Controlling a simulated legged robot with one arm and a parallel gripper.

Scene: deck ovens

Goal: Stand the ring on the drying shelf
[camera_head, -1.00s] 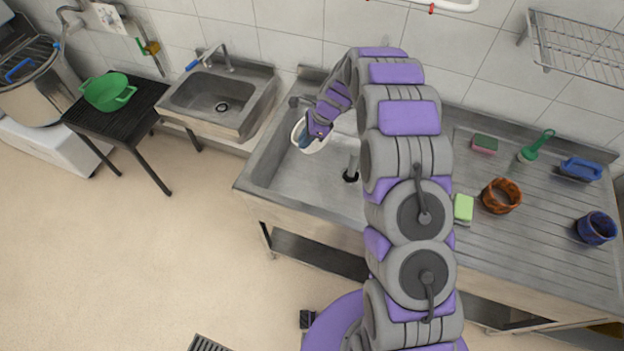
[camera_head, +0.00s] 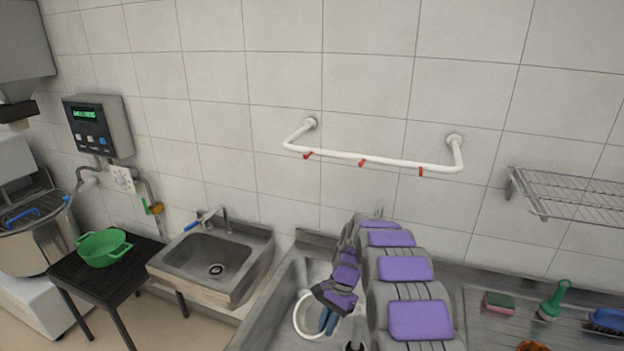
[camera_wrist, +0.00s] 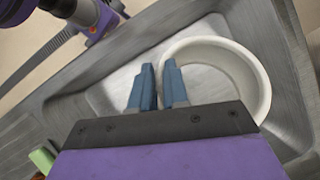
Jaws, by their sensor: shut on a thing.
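The ring (camera_head: 299,322) is white and round, and shows over the steel sink basin. In the wrist view the ring (camera_wrist: 262,85) is large, with its open middle towards me. My gripper (camera_head: 327,320) is shut on the ring's near wall, one blue finger on each side; it also shows in the wrist view (camera_wrist: 161,75). The pinched part of the wall is partly hidden by the fingers. The drying shelf appears to be the wire rack (camera_head: 572,192) on the tiled wall at the right, apart from the gripper. Its visible bars look empty.
A white wall rail (camera_head: 380,160) with red hooks hangs above the sink. The drainboard (camera_head: 480,330) at the right holds a sponge (camera_head: 498,303), a green brush (camera_head: 553,300) and a blue brush (camera_head: 606,320). A small sink (camera_head: 215,262) and a green colander (camera_head: 103,247) are left.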

